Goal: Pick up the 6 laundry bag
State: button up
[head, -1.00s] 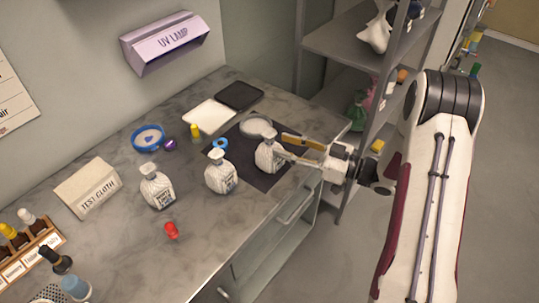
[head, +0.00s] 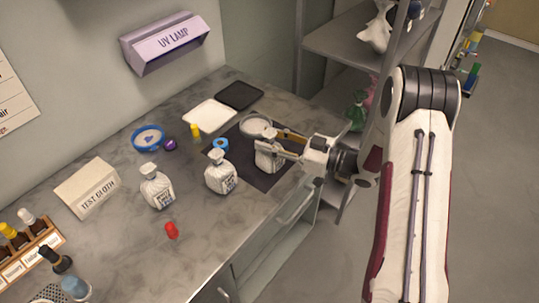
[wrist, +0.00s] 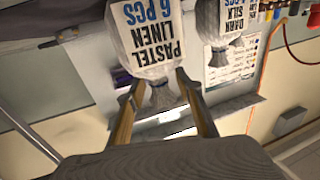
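The white laundry bag (head: 266,161) stands upright on the dark mat (head: 249,176) at the right of the counter. In the wrist view this bag (wrist: 146,38) appears upside down and reads "PASTEL LINEN 6 PCS". My gripper (wrist: 161,82) is open, with one finger on each side of its gathered neck. Gaps show beside the neck; whether the fingertips touch the bag is unclear. In the head view my gripper (head: 280,145) partly covers the bag's top. Two similar bags stand left of it, a middle one (head: 220,176) and a left one (head: 157,190).
A blue ring (head: 220,145), a red item (head: 172,231), a white tray (head: 209,114) and a black tray (head: 240,96) lie on the counter. A grey shelf (head: 345,45) stands behind my arm.

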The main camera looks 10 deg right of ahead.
dwell(0.4)
grip_shut()
jog(key=shift+r, duration=0.2)
jog(key=shift+r, duration=4.8)
